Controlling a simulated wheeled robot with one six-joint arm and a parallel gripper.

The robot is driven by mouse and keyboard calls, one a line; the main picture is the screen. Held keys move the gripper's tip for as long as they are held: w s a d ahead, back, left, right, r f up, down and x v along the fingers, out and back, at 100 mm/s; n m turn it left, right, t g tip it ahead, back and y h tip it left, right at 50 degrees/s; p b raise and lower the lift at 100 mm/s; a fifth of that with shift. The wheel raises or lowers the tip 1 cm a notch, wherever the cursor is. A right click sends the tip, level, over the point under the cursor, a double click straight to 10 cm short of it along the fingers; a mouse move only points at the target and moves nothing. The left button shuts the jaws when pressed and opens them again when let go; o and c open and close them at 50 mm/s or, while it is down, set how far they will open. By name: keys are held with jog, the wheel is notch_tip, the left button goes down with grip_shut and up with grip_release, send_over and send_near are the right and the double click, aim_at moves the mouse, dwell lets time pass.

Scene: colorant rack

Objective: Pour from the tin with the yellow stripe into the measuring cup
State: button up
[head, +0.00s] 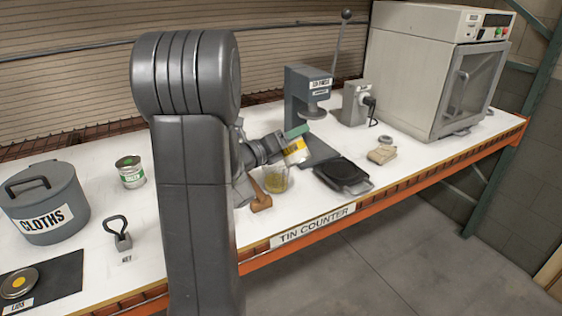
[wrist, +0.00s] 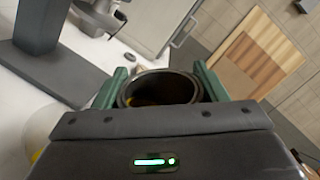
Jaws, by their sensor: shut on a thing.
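The tin with the yellow stripe (head: 296,151) is tilted over the measuring cup in the head view. My gripper (head: 297,134) is shut on it, with green fingers on both sides. The tin's open dark mouth (wrist: 160,88) shows between the fingers in the wrist view; a little yellowish colour shows inside. The clear measuring cup (head: 276,180) stands on the counter just below and left of the tin, with a yellow tint inside. I cannot make out a stream between them. A pale rounded thing with yellow at the wrist view's lower left may be the cup.
A wooden mallet (head: 260,198) lies beside the cup. A black flat device (head: 343,177) is to its right, and a lid press (head: 307,93) behind. An oven (head: 430,75) stands right.

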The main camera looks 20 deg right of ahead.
jog(key=shift+w+a+f+n+p, duration=0.1)
jog(key=shift+w+f+n+p, duration=0.2)
jog(key=shift+n, duration=0.3)
dwell(0.9)
jog(key=shift+w+a+r+n+t+p, duration=0.1)
jog(key=shift+r+n+t+p, duration=0.1)
jog(key=shift+n+p, duration=0.7)
jog(key=shift+w+r+n+t+p, duration=0.1)
jog(key=shift+n+t+p, duration=0.1)
jog(key=shift+n+p, duration=0.65)
dwell(2.9)
